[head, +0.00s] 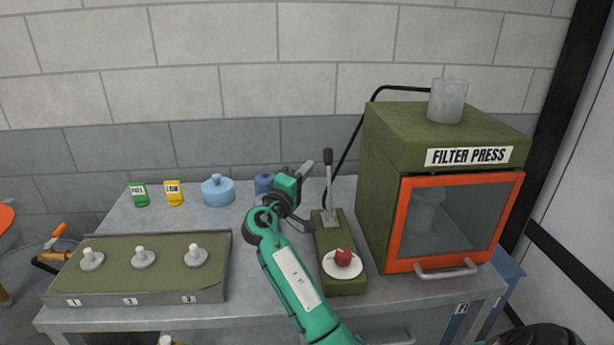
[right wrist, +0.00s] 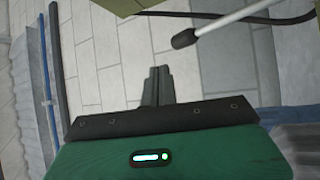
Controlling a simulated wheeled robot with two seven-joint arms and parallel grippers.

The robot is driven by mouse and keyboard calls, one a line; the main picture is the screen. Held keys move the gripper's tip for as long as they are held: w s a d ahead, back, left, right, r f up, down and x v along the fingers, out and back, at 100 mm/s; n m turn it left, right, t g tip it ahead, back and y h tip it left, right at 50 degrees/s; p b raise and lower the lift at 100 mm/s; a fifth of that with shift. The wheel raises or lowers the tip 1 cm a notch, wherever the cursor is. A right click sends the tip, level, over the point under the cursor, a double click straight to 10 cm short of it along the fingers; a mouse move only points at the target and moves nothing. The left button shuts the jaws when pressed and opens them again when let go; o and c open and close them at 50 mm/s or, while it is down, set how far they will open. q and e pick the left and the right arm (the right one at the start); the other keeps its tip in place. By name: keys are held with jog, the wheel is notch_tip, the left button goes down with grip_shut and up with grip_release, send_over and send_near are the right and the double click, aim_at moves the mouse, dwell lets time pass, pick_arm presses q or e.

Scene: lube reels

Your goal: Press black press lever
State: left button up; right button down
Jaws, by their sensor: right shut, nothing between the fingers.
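The press lever is a grey metal rod with a black grip (head: 327,157). It stands nearly upright on a narrow olive base (head: 338,284) in front of the wall, left of the filter press. In the right wrist view the black grip (right wrist: 185,39) and its rod show at the top, beyond the fingers and to their right. My right gripper (head: 305,172) is just left of the lever, below the level of the grip, and appears apart from it. Its fingers (right wrist: 157,84) are closed together and empty. My left gripper is not in view.
The olive filter press (head: 385,205) with an orange-framed door stands right of the lever. A white disc with a red knob (head: 343,257) sits on the base's front. A blue container (head: 218,191), small cartons and a tray with several pegs (head: 120,270) stand left.

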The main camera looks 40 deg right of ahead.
pick_arm(q)
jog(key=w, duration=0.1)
jog(key=b, duration=0.1)
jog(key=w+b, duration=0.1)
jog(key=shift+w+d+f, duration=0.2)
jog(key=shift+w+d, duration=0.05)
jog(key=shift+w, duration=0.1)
pick_arm(e)
jog(key=s+v, duration=0.1)
jog(key=v, duration=0.7)
jog(key=shift+r, duration=0.15)
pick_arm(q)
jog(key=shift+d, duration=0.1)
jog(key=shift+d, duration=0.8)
pick_arm(e)
jog(key=shift+d, duration=0.1)
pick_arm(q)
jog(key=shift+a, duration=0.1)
